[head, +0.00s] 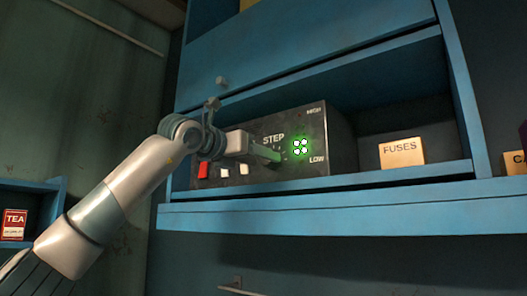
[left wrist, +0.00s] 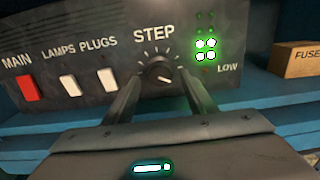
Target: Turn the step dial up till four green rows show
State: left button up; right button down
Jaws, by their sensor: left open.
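The step dial (left wrist: 160,68) is a dark round knob under the word STEP on a black control box (head: 330,135). Its pale pointer mark points to the lower right in the left wrist view. The lamp panel (left wrist: 205,50) beside it shows two bright green rows of two lamps at the LOW end, with dim lamps above; the bright lamps also show in the head view (head: 300,147). My left gripper (head: 272,154) is open at the box face. In the left wrist view its fingers (left wrist: 160,78) stand either side of the dial; I cannot tell whether they touch it.
A red MAIN switch (left wrist: 28,89) and white LAMPS (left wrist: 68,85) and PLUGS (left wrist: 106,79) switches sit left of the dial. The box stands on a blue shelf (head: 400,214). A FUSES box (head: 402,154) stands to the right, with bare shelf between.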

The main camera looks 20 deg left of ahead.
pick_arm(q)
jog(key=shift+p+x, duration=0.3)
jog(key=shift+x, duration=0.7)
jog(key=shift+c, duration=0.6)
jog(key=c, duration=0.9)
jog(key=shift+m, duration=0.3)
jog(key=shift+a+r+m, duration=0.1)
jog(key=shift+m, duration=2.5)
